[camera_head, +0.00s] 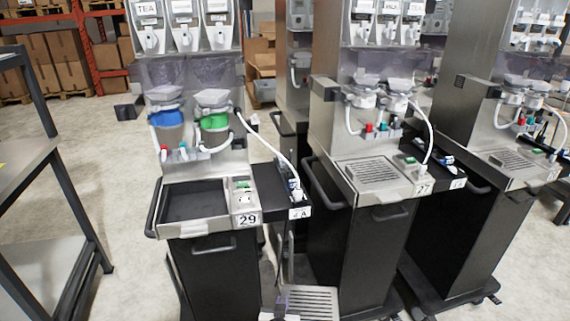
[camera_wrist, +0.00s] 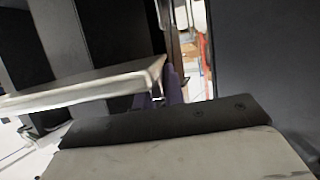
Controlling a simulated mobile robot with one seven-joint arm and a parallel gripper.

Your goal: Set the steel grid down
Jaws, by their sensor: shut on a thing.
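The steel grid (camera_head: 312,300) is a slotted metal plate at the bottom edge of the head view, in front of and below the machine marked 29. My gripper (camera_head: 282,302) is shut on its left side; most of my gripper is cut off by the frame. In the wrist view the grid (camera_wrist: 85,84) shows edge-on as a pale slab, with the purple fingertips (camera_wrist: 160,97) at its right end. Machine 29's drip tray (camera_head: 195,200) is a dark, open recess with no grid over it. The grid is apart from the tray.
A similar machine to the right, marked 27, has a grid (camera_head: 374,175) in its tray. A black side shelf (camera_head: 272,190) with a white hose adjoins machine 29. A grey table (camera_head: 22,165) stands at the left, with bare floor (camera_head: 110,150) between.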

